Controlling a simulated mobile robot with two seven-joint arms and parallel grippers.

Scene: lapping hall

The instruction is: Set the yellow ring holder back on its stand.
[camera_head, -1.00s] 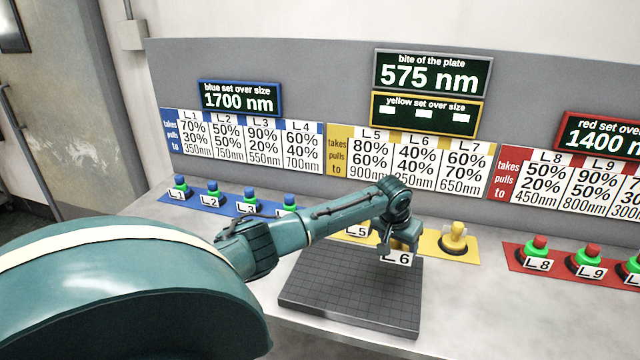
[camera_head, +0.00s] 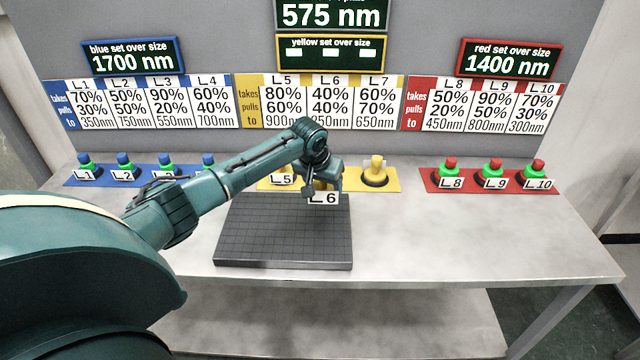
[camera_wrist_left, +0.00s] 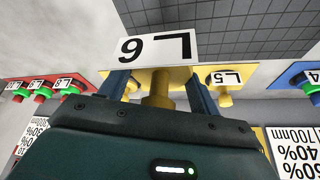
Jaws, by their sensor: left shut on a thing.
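My left gripper (camera_head: 322,184) is over the table, between the yellow L5 piece (camera_head: 282,178) and an unlabelled yellow knob on a dark base (camera_head: 376,172). In the left wrist view its two fingers (camera_wrist_left: 160,92) are shut on a yellow post, the yellow ring holder (camera_wrist_left: 159,84). A white L6 label (camera_head: 323,198) shows just below the gripper in the head view and large in the wrist view (camera_wrist_left: 155,47). The gripper hides most of the holder in the head view. I cannot tell whether its bottom touches anything. My right gripper is not in view.
A dark gridded plate (camera_head: 250,240) lies in front of the gripper. The yellow strip (camera_head: 345,183) lies between the blue strip (camera_head: 110,178) and the red strip (camera_head: 432,184), both carrying several labelled pieces. The grey table (camera_head: 480,240) is clear at the right front.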

